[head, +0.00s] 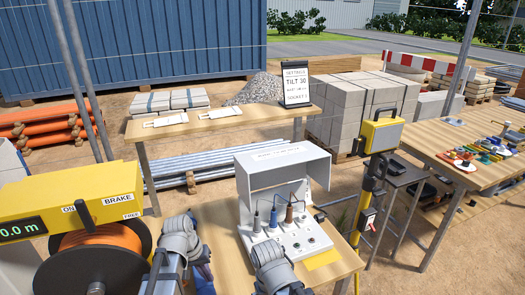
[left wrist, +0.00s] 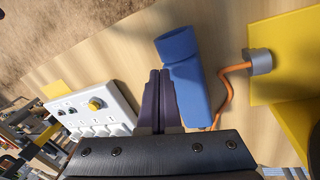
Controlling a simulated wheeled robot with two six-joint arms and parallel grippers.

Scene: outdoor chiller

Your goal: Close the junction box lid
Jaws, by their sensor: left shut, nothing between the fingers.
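The white junction box has its lid (head: 283,160) raised, standing as a hood with side flaps behind and above the socket panel (head: 290,242). Several plugs with dark, blue and brown handles stand in the panel, and some round sockets are empty. My left gripper (head: 190,222) is left of the box, apart from the lid. In the left wrist view its fingers (left wrist: 160,88) are together and empty, beside a blue connector (left wrist: 185,80) on the wooden table.
A yellow cable reel (head: 75,190) stands at the left; in the left wrist view an orange cable (left wrist: 228,90) runs to the connector. A yellow device on a post (head: 380,135) stands right of the box. Another table (head: 480,175) with tools is further right.

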